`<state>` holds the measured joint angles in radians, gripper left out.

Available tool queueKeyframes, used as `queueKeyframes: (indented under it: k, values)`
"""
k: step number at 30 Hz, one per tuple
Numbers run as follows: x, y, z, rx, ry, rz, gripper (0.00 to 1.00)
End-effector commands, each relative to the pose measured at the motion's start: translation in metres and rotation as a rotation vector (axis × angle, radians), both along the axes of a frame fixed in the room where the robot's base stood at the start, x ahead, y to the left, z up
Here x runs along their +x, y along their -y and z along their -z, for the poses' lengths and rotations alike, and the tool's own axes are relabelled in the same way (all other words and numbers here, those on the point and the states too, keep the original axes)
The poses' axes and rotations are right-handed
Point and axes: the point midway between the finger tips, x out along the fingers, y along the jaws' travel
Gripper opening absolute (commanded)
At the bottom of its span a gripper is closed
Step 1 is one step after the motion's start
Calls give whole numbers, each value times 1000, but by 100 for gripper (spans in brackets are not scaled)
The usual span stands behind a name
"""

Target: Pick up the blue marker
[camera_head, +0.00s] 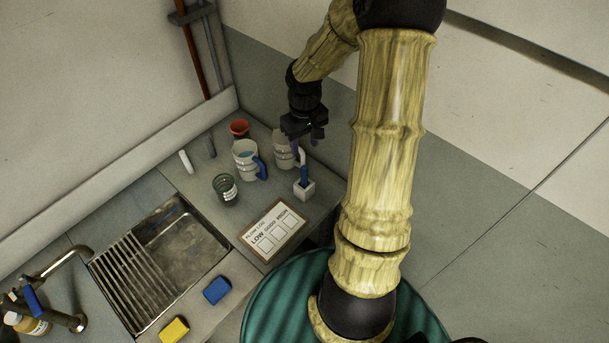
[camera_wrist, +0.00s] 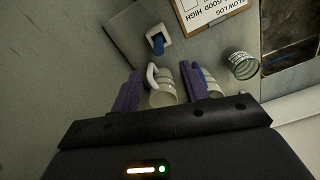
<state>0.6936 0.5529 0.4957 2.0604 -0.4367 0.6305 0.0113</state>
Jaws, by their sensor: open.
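The blue marker (camera_head: 304,175) stands upright in a small white square holder (camera_head: 305,190) on the counter. In the wrist view the marker (camera_wrist: 158,46) shows in its holder (camera_wrist: 151,34), beyond the fingertips. My gripper (camera_head: 306,142) is open, above the counter at a jug with a white handle (camera_head: 281,150). It is up and slightly behind the marker, apart from it. In the wrist view, my gripper's purple fingers (camera_wrist: 160,72) are spread, with the white-handled jug (camera_wrist: 162,97) showing between them.
A log board (camera_head: 272,232) lies in front. A sink (camera_head: 180,245), a blue sponge (camera_head: 217,290) and a yellow sponge (camera_head: 174,329) are farther left.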

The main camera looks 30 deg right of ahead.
Motion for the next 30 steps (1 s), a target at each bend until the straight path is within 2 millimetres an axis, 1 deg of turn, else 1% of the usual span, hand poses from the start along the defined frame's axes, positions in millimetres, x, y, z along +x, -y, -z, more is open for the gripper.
queueKeyframes:
  k: [7, 11, 24, 30]
  values:
    - [0, -1, 3, 0, -1, -1, 45]
    - [0, -1, 15, 1, -3, -1, 45]
    - [0, -2, 87, 2, -4, -3, 45]
    - [1, -1, 115, 0, -1, -3, 45]
